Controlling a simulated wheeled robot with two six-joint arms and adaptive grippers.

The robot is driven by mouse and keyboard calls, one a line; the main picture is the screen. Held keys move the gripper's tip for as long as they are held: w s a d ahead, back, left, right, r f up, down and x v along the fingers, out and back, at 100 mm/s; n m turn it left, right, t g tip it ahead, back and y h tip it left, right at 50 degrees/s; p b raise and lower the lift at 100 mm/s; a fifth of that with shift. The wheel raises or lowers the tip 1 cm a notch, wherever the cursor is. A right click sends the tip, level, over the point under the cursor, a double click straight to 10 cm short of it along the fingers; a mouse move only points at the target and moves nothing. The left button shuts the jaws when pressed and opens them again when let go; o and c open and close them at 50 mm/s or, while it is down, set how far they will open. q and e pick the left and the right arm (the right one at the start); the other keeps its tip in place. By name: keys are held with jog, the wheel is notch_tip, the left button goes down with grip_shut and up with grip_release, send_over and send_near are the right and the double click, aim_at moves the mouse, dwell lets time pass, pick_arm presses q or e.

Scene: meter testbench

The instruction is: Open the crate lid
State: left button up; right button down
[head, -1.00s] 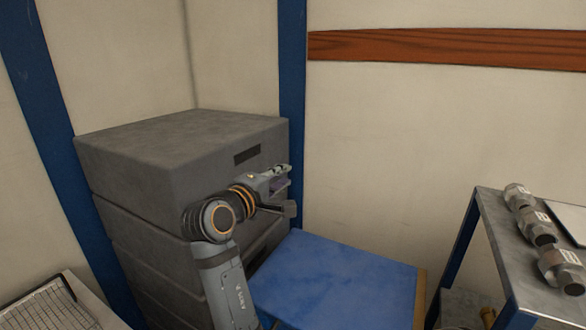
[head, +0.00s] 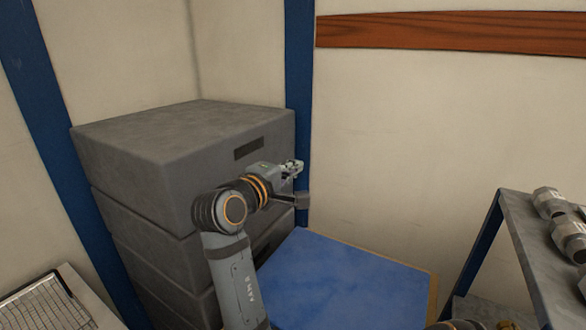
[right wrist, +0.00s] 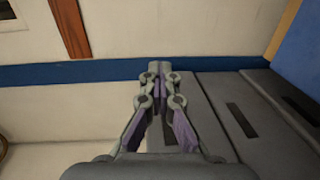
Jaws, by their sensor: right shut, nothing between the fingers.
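A box with a flat blue top (head: 345,285) and a pale wooden edge stands low beside the grey stack in the head view; I take the blue top for the crate lid, lying flat. A blue panel with a wooden edge also shows in the right wrist view (right wrist: 300,55). My right gripper (head: 297,167) is above and behind the blue top, in front of the grey stack's right edge. In the right wrist view its fingertips (right wrist: 160,72) are together, with nothing between them. My left gripper is in neither view.
Grey stacked cases (head: 180,165) with dark handle slots stand at the left, close to my right arm. A metal table (head: 520,235) with metal meters (head: 569,236) is at the right. A wire-grid tray (head: 40,305) is at the lower left.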

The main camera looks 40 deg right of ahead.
jog(key=c, duration=2)
grip_release()
jog(key=shift+c, duration=0.2)
jog(key=o, duration=0.4)
jog(key=shift+c, duration=0.2)
notch_tip(320, 180, up, 10)
jog(key=shift+c, duration=0.4)
